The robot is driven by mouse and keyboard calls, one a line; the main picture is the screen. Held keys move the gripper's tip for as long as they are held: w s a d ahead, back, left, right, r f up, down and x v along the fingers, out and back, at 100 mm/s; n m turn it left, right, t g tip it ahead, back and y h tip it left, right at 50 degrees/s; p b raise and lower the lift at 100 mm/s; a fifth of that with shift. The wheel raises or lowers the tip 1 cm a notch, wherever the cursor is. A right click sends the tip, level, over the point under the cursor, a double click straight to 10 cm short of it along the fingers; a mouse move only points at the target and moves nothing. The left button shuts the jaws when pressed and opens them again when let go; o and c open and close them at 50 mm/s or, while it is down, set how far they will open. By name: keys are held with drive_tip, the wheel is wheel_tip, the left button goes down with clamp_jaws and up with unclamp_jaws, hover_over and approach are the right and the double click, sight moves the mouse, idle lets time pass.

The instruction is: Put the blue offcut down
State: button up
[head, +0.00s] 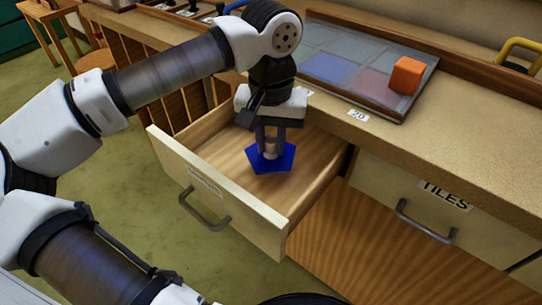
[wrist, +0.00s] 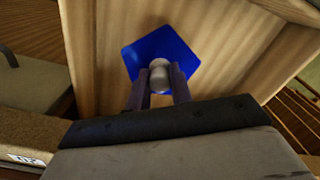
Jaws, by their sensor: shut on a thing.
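The blue offcut (head: 262,164) is a flat, dark blue piece with a pale knob on top. It is at my gripper's tips, inside the outline of an open wooden drawer (head: 220,182). My gripper (head: 271,150) points down and is shut on the pale knob. In the wrist view the blue offcut (wrist: 150,50) shows beyond the fingers, with the knob (wrist: 158,76) between the fingertips of my gripper (wrist: 158,82). I cannot tell whether the offcut touches the drawer floor.
The drawer floor (head: 315,150) around the offcut looks bare. A leaded panel (head: 325,66) with an orange block (head: 406,75) lies on the bench top (head: 470,135). A shut drawer labelled TILES (head: 395,195) is to the right.

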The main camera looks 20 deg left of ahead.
sight(271, 154)
drive_tip(key=shift+f, duration=2.15)
drive_tip(key=shift+f+b, duration=0.1)
drive_tip(key=shift+b, duration=0.3)
drive_tip(key=o, duration=0.8)
drive_tip(key=shift+o, duration=0.2)
wheel_tip(271, 154, up, 12)
drive_tip(key=shift+r+p, duration=0.15)
drive_tip(key=shift+p, duration=0.75)
